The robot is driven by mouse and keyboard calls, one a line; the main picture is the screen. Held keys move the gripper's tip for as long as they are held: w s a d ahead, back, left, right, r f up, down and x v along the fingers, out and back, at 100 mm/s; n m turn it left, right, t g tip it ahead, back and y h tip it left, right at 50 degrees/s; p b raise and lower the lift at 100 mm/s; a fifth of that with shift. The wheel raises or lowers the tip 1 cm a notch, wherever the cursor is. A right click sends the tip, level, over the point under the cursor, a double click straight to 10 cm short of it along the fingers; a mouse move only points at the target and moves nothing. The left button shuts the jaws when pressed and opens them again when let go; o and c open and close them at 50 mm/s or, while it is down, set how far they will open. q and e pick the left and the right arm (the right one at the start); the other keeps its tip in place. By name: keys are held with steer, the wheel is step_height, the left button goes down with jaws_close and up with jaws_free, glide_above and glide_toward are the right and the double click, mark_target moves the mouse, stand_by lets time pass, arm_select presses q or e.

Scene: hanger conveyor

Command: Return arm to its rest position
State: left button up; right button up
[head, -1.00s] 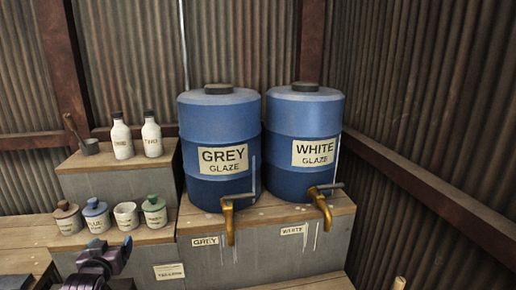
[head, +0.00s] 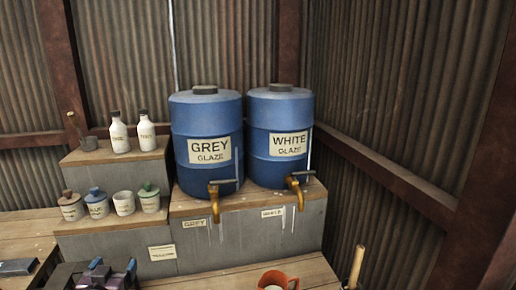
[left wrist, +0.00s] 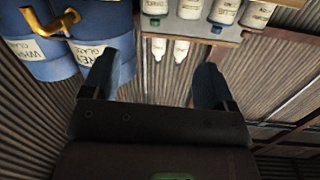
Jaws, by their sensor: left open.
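My left gripper (head: 115,268) shows at the bottom left of the head view, in front of the stepped stand. Its two blue-tipped fingers are apart with nothing between them. In the left wrist view the same gripper (left wrist: 155,80) is open and empty, and the scene appears upside down. The fingers are apart from the barrels and the jars. My right gripper is not in view.
Two blue barrels, grey glaze (head: 207,140) and white glaze (head: 280,135), stand on a grey block with brass taps. Jars (head: 97,204) and white bottles (head: 119,133) stand left. An orange mug (head: 276,280) sits at the bottom edge. Corrugated walls close the corner.

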arm_select(q)
steer(key=s+d+f+g+h, duration=0.1)
steer(key=s+d+f, duration=0.3)
steer(key=s+f, duration=0.5)
steer(key=s+d+f+m+g, duration=0.1)
steer(key=s+d+f+g, duration=0.2)
steer(key=s+f, duration=0.6)
steer(key=s+d, duration=0.1)
steer(key=s, duration=0.6)
steer(key=shift+f+g+h, duration=0.4)
